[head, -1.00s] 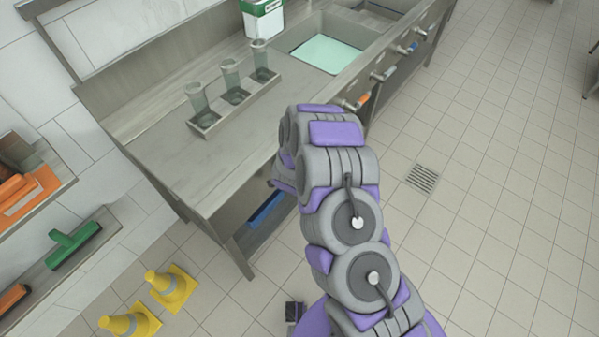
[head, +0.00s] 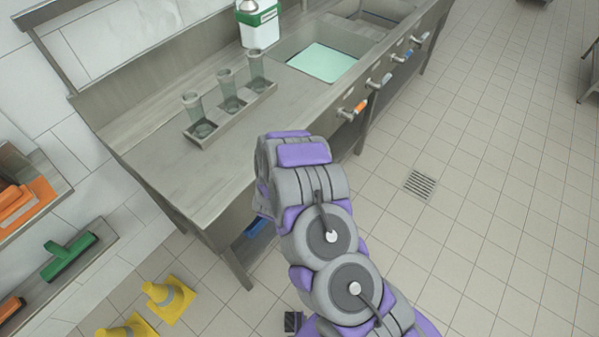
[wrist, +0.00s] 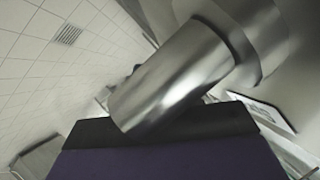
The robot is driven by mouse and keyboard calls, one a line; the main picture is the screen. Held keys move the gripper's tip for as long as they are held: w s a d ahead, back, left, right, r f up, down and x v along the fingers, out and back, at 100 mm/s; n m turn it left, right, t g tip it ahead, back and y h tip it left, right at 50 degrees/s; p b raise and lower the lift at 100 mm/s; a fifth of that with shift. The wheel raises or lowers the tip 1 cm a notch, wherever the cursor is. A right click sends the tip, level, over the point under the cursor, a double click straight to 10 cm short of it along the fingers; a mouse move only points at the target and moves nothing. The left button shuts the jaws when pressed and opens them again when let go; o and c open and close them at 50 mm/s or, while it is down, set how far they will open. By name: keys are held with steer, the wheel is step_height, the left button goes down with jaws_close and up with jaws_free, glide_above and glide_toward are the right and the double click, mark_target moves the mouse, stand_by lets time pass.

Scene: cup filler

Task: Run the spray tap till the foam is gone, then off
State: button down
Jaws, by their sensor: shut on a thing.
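In the wrist view a shiny metal cylinder (wrist: 170,80) with a wider collar fills the upper middle. My gripper (wrist: 165,130) shows below it as a black and purple jaw and is shut on this metal part. In the head view my arm hides the gripper near the counter's front edge. The sink (head: 326,62) holds a flat pale green surface; I cannot tell whether it is foam. Several handles stick out along the counter front, one orange-tipped (head: 355,107), one grey (head: 379,81) and one blue-tipped (head: 403,57). I cannot tell which part is the spray tap.
Three clear cups stand in a metal rack (head: 232,112) on the counter (head: 165,163). A green and white container (head: 259,28) stands by the sink. Yellow cones (head: 167,298) and a wall shelf (head: 60,275) are at lower left. The tiled floor at right is clear around a drain (head: 420,185).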

steer(key=c, duration=0.9)
jaws_free()
steer(key=shift+a, duration=0.1)
steer(key=shift+o, duration=0.2)
steer(key=shift+s, duration=0.1)
steer(key=p+v, duration=0.2)
steer(key=v, duration=1.5)
steer(key=shift+p, duration=0.35)
steer(key=shift+s+a, duration=0.1)
steer(key=shift+s, duration=0.1)
